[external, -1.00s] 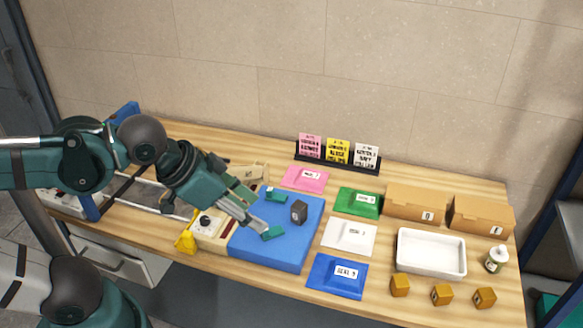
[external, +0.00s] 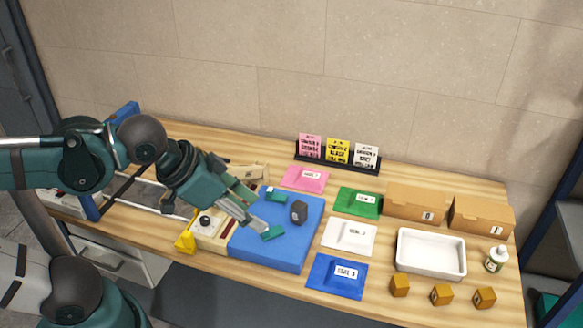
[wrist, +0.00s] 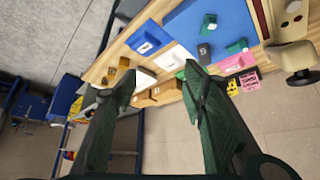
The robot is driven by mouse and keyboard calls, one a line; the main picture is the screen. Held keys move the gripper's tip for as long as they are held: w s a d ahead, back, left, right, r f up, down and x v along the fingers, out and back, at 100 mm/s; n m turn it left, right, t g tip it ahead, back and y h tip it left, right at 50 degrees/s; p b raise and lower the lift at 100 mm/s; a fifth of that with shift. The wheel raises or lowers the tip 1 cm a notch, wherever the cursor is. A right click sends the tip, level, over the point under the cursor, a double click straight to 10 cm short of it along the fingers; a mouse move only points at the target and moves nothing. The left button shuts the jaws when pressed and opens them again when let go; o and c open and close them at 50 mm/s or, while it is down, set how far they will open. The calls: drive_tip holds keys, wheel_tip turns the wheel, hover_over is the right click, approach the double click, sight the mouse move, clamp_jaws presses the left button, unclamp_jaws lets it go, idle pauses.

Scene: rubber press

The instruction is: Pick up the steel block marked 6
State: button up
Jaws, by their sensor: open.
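A dark grey block (external: 298,212) stands on the blue mat (external: 270,257), right of my gripper. Its mark is too small to read in the external view. In the wrist view the dark block (wrist: 204,52) shows near the right finger, with its mark unreadable. My gripper (external: 257,212) is open, and its fingers reach over the left part of the mat, apart from the block. Its two fingers also show spread and empty in the wrist view (wrist: 160,78).
A white tray (external: 432,270), brown boxes (external: 416,204), a bottle (external: 496,259) and several brass-coloured blocks (external: 441,294) are further right. A cream device (external: 207,225) adjoins the mat's left. A card rack (external: 338,160) stands behind.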

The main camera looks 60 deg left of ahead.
drive_tip(key=shift+c, duration=0.6)
drive_tip(key=n+t+y+b, duration=0.1)
drive_tip(key=n+y+b, duration=0.7)
drive_tip(key=b, duration=0.2)
approach(299, 207)
drive_tip(key=x, duration=0.3)
drive_tip(key=shift+w+a+f+n+t+y+b, duration=0.4)
drive_tip(key=shift+w+f+n+y+b, duration=0.15)
drive_tip(key=shift+f, duration=0.25)
drive_tip(key=shift+b+x, duration=0.7)
drive_tip(key=shift+x, duration=2.65)
